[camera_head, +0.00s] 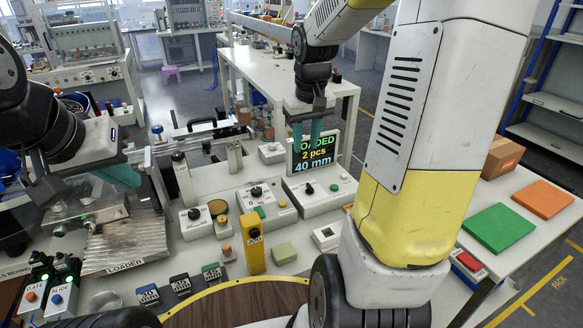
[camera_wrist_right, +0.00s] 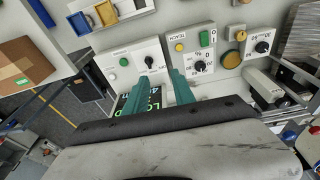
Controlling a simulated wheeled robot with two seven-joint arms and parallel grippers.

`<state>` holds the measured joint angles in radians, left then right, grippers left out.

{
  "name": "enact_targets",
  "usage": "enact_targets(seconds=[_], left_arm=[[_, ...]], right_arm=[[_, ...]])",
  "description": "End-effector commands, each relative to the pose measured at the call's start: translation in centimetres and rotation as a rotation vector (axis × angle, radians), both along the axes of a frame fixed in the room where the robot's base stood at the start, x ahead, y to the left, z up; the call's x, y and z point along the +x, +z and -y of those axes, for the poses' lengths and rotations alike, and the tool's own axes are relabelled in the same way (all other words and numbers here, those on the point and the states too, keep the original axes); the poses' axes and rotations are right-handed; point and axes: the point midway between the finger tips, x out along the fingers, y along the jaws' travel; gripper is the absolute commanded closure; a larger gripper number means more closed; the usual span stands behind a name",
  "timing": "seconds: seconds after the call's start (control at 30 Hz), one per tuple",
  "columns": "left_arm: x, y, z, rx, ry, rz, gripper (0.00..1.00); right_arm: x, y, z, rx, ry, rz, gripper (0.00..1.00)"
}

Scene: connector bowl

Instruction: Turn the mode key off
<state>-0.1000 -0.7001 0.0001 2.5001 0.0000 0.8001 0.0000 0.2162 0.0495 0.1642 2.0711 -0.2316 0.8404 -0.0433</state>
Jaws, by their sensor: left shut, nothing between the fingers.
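Several white control boxes carry black knobs, and I cannot read which one is the mode key. The right box (camera_head: 318,205) has a black knob (camera_head: 309,188) and a green button; its knob shows in the right wrist view (camera_wrist_right: 149,62). The middle box (camera_head: 275,217) has a knob (camera_head: 256,191); this box, marked TEACH, is in the right wrist view (camera_wrist_right: 192,50). A left box (camera_head: 196,226) has another knob (camera_head: 194,213). My right gripper (camera_head: 307,142) is open and empty above the display behind the right box. My left gripper (camera_head: 118,174) is shut and empty above the loader.
A lit display (camera_head: 315,155) reads LOADED, 2 pcs, 40 mm. A yellow post (camera_head: 253,245) stands before the boxes. The ribbed loader (camera_head: 128,240) is at left. Green (camera_head: 498,227) and orange (camera_head: 542,199) pads lie right, beside a cardboard box (camera_head: 503,157).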

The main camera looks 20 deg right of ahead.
Motion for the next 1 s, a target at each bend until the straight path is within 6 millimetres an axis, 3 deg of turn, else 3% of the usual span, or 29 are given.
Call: enact_targets(seconds=[0.03,0.1,0.3,1.0], left_arm=[[0.0,0.0,0.0,0.0,0.0,0.0,1.0],[0.0,0.0,0.0,0.0,0.0,0.0,1.0],[0.0,0.0,0.0,0.0,0.0,0.0,1.0],[0.0,0.0,0.0,0.0,0.0,0.0,1.0]], right_arm=[[1.5,-2.1,1.0,0.0,0.0,-0.042,0.69],[3.1,-4.6,2.1,-0.001,0.007,-0.085,0.69],[5.8,-10.0,4.4,0.009,0.019,-0.162,0.69],[6.5,-19.0,5.0,0.015,0.024,-0.184,0.69]])
